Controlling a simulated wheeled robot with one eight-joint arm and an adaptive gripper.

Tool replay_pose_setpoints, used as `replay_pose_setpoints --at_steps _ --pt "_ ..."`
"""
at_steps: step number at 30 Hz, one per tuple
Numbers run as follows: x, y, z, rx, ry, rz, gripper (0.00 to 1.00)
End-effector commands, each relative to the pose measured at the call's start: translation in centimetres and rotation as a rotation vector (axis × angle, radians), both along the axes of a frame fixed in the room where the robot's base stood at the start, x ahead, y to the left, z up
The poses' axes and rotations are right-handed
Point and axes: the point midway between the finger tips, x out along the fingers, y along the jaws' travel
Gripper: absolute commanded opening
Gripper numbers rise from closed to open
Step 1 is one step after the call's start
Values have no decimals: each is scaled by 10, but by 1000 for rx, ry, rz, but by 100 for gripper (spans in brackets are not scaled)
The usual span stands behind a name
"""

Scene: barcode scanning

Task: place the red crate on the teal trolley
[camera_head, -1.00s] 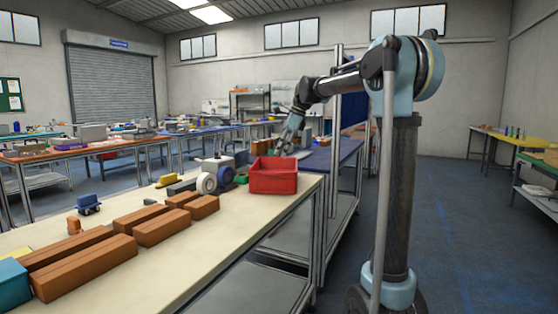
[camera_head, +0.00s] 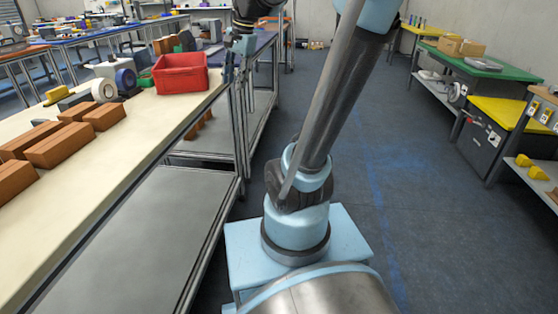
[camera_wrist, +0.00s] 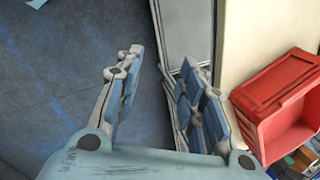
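The red crate (camera_head: 181,80) sits on the cream tabletop, near the corner at its right edge. In the wrist view the crate (camera_wrist: 270,88) is at the right, with its open top partly showing. My gripper (camera_head: 230,66) is just right of the crate, by the table edge. In the wrist view my gripper (camera_wrist: 165,80) has its two fingers spread, with floor and table frame showing between them and nothing held. The right finger is close to the crate; I cannot tell whether they touch. I see no teal trolley in these views.
A blue-topped bench stands behind. The blue-grey floor (camera_head: 400,200) is clear to the right, up to the yellow-topped and green-topped tables (camera_head: 483,62).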

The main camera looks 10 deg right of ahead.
Motion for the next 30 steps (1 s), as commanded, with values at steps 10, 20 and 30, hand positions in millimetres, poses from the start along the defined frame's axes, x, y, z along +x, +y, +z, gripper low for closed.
replay_pose_setpoints --at_steps 10,20,30 --pt "-106 -59 -96 -169 -89 377 36" --pt "-183 -94 -188 -309 -122 702 36" --pt "-200 -101 -212 -345 -124 791 33"
